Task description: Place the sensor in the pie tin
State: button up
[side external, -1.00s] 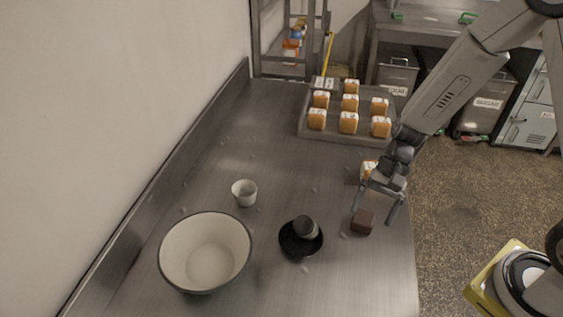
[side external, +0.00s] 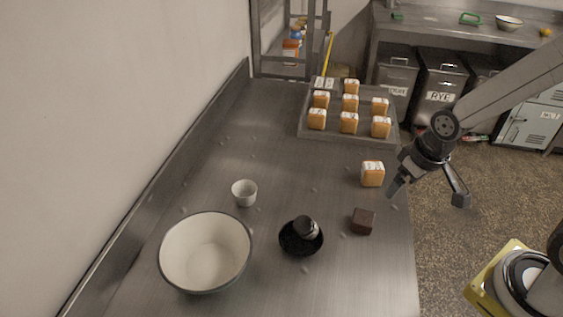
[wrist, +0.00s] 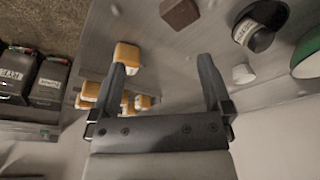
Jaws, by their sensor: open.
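The dark pie tin (side external: 289,246) sits on the steel counter, right of the large bowl. The sensor, a small dark cylinder with a pale band (side external: 305,228), is in the tin and looks tilted; the frames do not show clearly how it rests. In the wrist view the sensor (wrist: 256,37) and part of the tin (wrist: 270,13) show at the upper right. My gripper (side external: 428,194) is open and empty, near the counter's right edge, well apart from the tin. Its two spread fingers (wrist: 162,68) also show in the wrist view.
A brown block (side external: 363,221) and an orange-and-white block (side external: 372,174) stand near the right edge. A white cup (side external: 244,193) and a large bowl (side external: 168,254) are at left. A tray (side external: 346,138) of several orange blocks is behind. The centre counter is mostly clear.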

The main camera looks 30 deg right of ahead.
jog(key=shift+f, duration=0.1)
jog(key=m+g+y, duration=0.3)
jog(key=m+y, duration=1)
jog(key=m, duration=0.3)
send_near(305, 227)
jog(key=f, duration=0.3)
jog(key=shift+s+a+f, duration=0.15)
jog(key=shift+s, duration=0.1)
jog(key=shift+w+f+m+t+y, duration=0.15)
jog(key=shift+w+m+t+y, duration=0.15)
jog(key=shift+w+m+t, duration=0.3)
jog(key=shift+a, duration=0.15)
jog(key=shift+x, duration=1.25)
jog(key=shift+f, duration=0.1)
